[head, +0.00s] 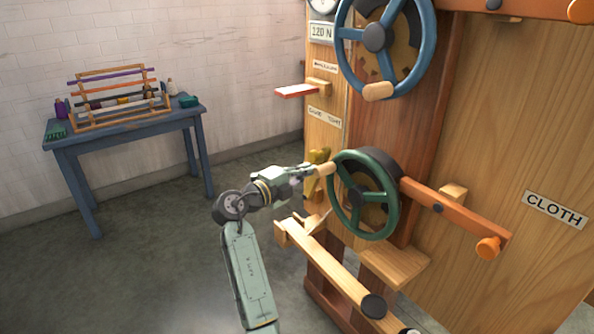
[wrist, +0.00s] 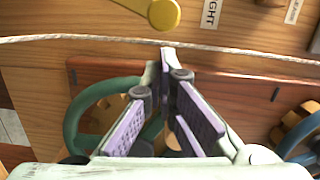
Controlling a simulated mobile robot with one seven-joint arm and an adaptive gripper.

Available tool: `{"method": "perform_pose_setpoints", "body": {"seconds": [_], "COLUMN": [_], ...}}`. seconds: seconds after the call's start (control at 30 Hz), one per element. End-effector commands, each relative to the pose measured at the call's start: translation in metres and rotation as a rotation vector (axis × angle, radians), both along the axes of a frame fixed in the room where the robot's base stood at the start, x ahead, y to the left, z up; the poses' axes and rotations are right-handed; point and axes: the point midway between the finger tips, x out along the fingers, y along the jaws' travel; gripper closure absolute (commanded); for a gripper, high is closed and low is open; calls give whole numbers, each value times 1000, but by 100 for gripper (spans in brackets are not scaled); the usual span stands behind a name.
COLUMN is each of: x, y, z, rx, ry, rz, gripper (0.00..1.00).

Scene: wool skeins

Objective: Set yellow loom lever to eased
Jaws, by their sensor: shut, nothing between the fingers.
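The yellow lever (head: 319,159) is on the wooden loom front, just beyond my gripper in the head view. In the wrist view the yellow lever (wrist: 164,13) shows at the top edge, its round end left of a label (wrist: 210,12) reading "IGHT"; its other end is cut off. My gripper (head: 306,171) is shut and empty. In the wrist view the closed fingertips (wrist: 168,54) lie just below the lever's round end, across a pale cord, and I see no clear contact. The gap in depth is hard to tell.
The green wheel (head: 335,197) with its wooden handle is close to my gripper. The blue wheel (head: 430,45) is above. A pale cord (wrist: 240,48) runs across the panel. Orange-knobbed arm (head: 455,220) and wooden beams (head: 330,262) stick out nearby. A blue table (head: 130,122) stands far left.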

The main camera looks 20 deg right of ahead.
Motion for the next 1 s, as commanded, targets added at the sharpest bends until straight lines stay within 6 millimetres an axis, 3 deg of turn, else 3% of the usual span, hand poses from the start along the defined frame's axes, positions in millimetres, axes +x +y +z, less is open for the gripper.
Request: {"method": "perform_pose_setpoints", "body": {"seconds": [0.1,0.3,1.0], "x": [9,17,29], "y": [-17,-32,-30], "z": [4,1,6], "rx": [-2,-1,-18], "ry": [1,0,47], "rz": [-1,2,1], "gripper": [100,100,100]}}
